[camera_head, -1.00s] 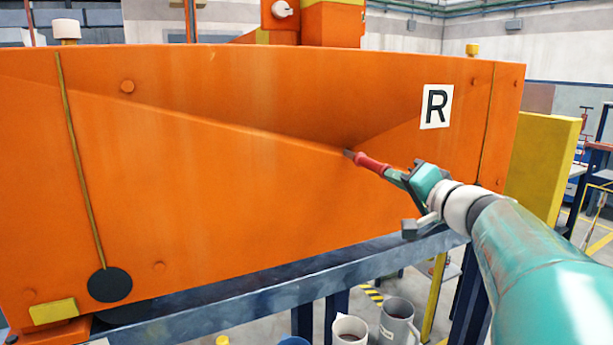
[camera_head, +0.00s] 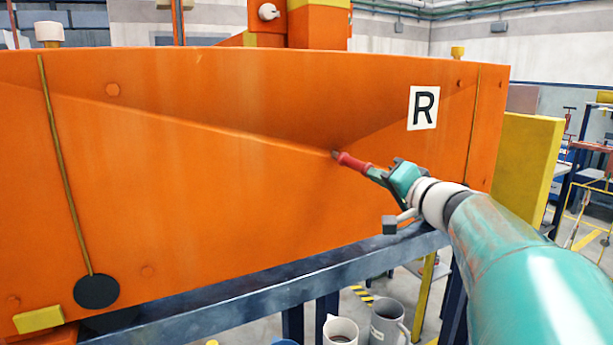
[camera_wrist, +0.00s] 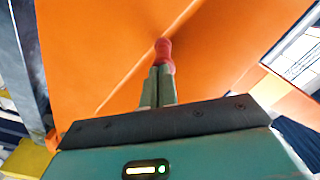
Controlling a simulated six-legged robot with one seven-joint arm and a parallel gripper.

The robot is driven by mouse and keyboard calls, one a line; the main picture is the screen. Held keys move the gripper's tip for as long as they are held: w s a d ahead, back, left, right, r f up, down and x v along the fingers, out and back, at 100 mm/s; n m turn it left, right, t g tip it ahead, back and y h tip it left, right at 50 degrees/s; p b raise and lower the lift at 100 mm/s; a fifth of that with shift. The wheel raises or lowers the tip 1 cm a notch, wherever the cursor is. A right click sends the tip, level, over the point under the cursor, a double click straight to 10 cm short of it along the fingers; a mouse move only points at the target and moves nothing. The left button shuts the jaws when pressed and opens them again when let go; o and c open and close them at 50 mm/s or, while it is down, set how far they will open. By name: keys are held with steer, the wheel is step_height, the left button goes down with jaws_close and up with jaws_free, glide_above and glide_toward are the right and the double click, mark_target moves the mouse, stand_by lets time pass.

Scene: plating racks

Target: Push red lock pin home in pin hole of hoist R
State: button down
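The red lock pin (camera_head: 353,161) is held in my gripper (camera_head: 378,173), whose fingers are shut on its near end. The pin points left and slightly up at the orange panel of hoist R (camera_head: 225,190), which bears a white "R" label (camera_head: 423,108). The pin's dark tip meets the panel near a crease, and the pin hole itself is hidden. In the wrist view the red pin (camera_wrist: 164,52) extends from between the fingers (camera_wrist: 159,85) toward the panel. I cannot tell how deep the tip sits.
A blue steel beam (camera_head: 270,292) runs below the panel. A yellow plate (camera_head: 527,170) stands to the right. A white mug (camera_head: 340,329) and a grey jug (camera_head: 389,322) stand below the beam. The space in front of the panel looks clear.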

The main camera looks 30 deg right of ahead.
steer(key=shift+w, duration=1.75)
steer(key=s, duration=0.3)
stand_by(0.5)
steer(key=shift+s, duration=0.15)
